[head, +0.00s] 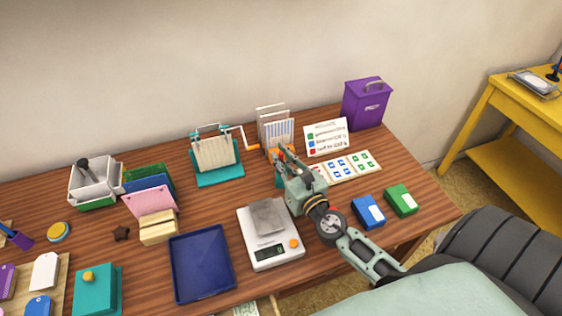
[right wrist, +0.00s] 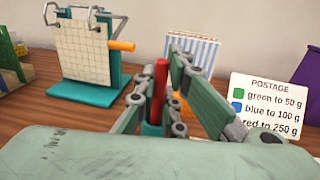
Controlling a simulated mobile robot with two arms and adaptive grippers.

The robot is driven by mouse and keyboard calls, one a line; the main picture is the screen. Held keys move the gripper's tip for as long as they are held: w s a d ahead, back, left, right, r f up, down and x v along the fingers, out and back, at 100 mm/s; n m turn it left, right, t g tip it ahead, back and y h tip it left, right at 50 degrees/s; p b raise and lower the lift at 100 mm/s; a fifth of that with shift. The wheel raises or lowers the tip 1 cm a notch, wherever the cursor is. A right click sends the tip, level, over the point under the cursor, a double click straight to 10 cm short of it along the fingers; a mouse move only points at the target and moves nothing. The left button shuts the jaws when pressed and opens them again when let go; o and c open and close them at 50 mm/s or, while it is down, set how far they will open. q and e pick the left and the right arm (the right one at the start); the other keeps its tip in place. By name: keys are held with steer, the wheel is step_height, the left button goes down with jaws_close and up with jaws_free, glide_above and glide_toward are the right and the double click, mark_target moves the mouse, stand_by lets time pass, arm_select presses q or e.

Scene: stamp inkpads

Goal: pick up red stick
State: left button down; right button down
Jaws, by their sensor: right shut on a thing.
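The red stick (right wrist: 160,82) stands upright between the fingers of my right gripper in the right wrist view. My right gripper (head: 281,156) is shut on it; the gripper also shows in the right wrist view (right wrist: 161,98). A teal piece (right wrist: 152,129) shows at the foot of the stick; I cannot tell whether the stick still stands in it. My left gripper is not in view.
A teal calendar-like stand (head: 216,155) is left, striped envelopes (head: 279,138) behind. A scale (head: 285,255), blue tray (head: 203,265) and blue (head: 368,211) and green inkpads (head: 401,199) are nearer.

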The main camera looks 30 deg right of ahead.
step_height(320, 180, up, 10)
steer(key=p, duration=0.7)
steer(key=shift+f, duration=0.15)
